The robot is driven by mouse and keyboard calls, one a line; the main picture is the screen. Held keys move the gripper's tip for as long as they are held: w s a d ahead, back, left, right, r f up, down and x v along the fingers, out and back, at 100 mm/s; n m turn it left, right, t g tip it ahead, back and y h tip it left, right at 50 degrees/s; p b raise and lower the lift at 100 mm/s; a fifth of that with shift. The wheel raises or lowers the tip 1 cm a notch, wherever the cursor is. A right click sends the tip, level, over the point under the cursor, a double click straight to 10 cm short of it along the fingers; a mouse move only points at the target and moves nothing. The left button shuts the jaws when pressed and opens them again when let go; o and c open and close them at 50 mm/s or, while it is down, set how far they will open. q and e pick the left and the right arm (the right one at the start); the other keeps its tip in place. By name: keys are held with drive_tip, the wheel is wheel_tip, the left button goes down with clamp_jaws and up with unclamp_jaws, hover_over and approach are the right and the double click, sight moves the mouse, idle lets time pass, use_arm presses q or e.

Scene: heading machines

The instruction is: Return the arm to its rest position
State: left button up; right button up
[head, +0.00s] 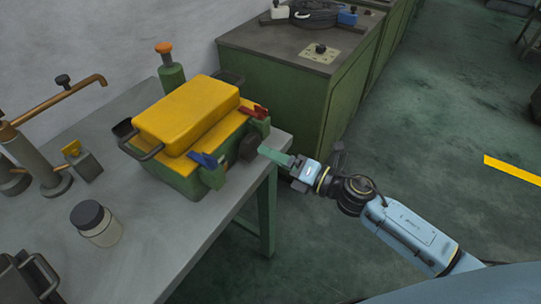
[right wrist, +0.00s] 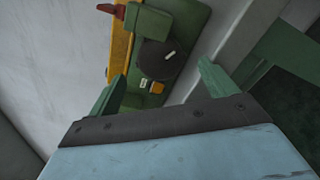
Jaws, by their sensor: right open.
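My right arm (head: 405,230) reaches in from the lower right in the head view. Its right gripper (head: 272,155) is at the right end of a yellow and green machine (head: 190,112), near a dark round knob (head: 249,147). In the right wrist view the two green fingers stand wide apart with nothing between them, so the gripper (right wrist: 163,88) is open and empty. The knob (right wrist: 158,60), with a white mark, shows beyond the fingers. Whether a finger touches the machine cannot be told. My left gripper is not in view.
The machine stands on a grey table (head: 150,240) with a jar (head: 96,223), an orange-topped green bottle (head: 170,68) and a copper-armed stand (head: 40,150). A green cabinet (head: 290,85) stands behind. The floor (head: 430,120) to the right is open.

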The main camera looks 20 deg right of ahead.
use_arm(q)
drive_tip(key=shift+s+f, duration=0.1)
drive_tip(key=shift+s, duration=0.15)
use_arm(e)
drive_tip(key=shift+v, duration=1.1)
drive_tip(key=shift+r, duration=0.15)
